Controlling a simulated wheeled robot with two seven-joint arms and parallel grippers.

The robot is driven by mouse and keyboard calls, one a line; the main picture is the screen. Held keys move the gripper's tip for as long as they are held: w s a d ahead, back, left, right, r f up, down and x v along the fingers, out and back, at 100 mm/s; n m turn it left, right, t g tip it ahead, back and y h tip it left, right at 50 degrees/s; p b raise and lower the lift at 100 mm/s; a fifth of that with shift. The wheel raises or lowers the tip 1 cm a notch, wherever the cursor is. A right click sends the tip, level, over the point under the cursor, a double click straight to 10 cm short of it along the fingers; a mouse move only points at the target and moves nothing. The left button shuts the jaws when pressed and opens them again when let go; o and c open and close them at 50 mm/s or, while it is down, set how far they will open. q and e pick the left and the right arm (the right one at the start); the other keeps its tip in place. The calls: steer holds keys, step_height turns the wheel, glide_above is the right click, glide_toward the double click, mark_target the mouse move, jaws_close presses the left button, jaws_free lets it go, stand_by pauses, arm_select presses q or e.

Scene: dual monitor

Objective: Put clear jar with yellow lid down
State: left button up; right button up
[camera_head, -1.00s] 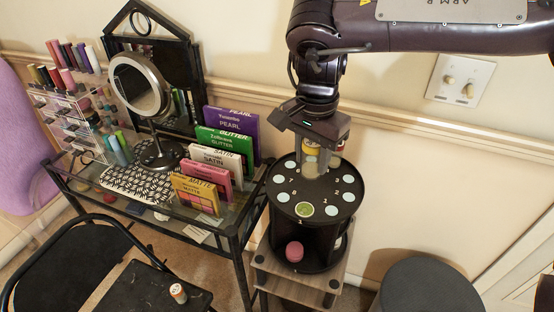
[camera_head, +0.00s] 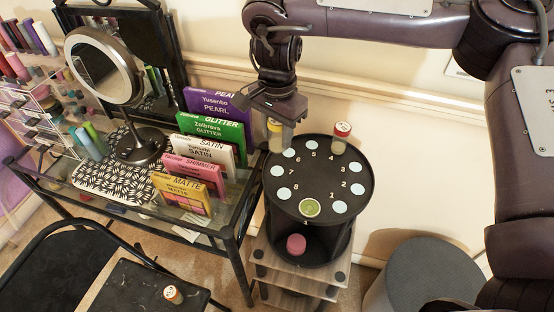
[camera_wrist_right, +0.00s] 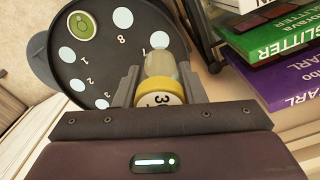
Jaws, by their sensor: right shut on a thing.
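My right gripper (camera_head: 280,125) is shut on a clear jar with a yellow lid (camera_head: 275,135). The jar is held upright at the left back edge of the round black numbered top (camera_head: 311,207), close to the 6. In the right wrist view the jar (camera_wrist_right: 162,75) sits between the two fingers, with its yellow lid toward the palm. I cannot tell whether its base touches the top. My left gripper is not in view.
Upright boxes, such as the purple one (camera_head: 216,103), stand on the glass table close to the left of my right gripper. A round mirror (camera_head: 104,68) stands farther left. Several white spots on the black top are bare. A grey round stool (camera_head: 430,280) is at right.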

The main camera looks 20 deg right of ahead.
steer(key=shift+f, duration=3.9)
steer(key=shift+s+f, duration=0.1)
steer(key=shift+f, duration=0.1)
steer(key=o, duration=1)
steer(key=shift+c, duration=0.2)
steer(key=shift+r, duration=0.1)
step_height(320, 180, up, 12)
steer(key=shift+r+p, duration=0.15)
steer(key=shift+p, duration=0.35)
